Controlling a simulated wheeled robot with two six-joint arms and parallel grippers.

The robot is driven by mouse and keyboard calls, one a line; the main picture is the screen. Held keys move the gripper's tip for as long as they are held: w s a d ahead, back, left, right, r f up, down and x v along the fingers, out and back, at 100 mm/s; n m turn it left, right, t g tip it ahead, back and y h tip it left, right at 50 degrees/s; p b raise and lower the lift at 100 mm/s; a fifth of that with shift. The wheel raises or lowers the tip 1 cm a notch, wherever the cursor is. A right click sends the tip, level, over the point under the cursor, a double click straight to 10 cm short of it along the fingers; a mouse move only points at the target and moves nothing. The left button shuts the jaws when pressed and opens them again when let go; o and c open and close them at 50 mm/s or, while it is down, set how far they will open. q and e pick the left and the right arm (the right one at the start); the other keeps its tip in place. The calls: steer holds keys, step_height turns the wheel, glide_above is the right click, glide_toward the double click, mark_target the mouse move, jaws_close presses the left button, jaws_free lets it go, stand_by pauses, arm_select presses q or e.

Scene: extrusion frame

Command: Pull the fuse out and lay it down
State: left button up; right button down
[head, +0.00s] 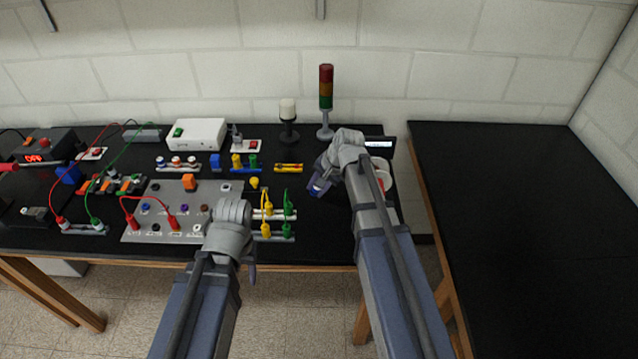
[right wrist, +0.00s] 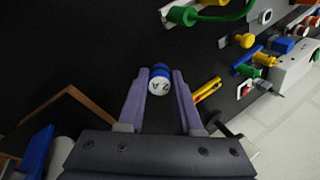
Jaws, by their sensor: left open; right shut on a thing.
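The fuse (right wrist: 159,82) is a small blue and white cylinder marked "2 A" on its white end. It sits between the fingertips of my right gripper (right wrist: 158,84) in the right wrist view, with bare black tabletop behind it. In the head view my right gripper (head: 318,186) is over the bench, right of the grey panel; I cannot make out the fuse there. My left gripper (head: 250,272) is mostly hidden under its own wrist, near the front edge of the bench. It is open.
The grey panel (head: 165,188) with red plugs is left of centre. Yellow plugs (head: 267,209) and green plugs (head: 288,211) stand between the arms. A signal tower (head: 326,98) and a white-topped lamp (head: 288,112) stand at the back. A bare black table (head: 530,210) is on the right.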

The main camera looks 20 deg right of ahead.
steer(key=w+m, duration=0.1)
steer(key=w+d+m+t, duration=0.1)
steer(key=shift+r+m+t, duration=0.3)
steer(key=shift+m, duration=0.1)
steer(key=shift+f, duration=0.1)
step_height(320, 180, down, 6)
steer(key=b, duration=0.6)
steer(key=c, duration=0.5)
jaws_free()
steer(key=shift+r, duration=0.2)
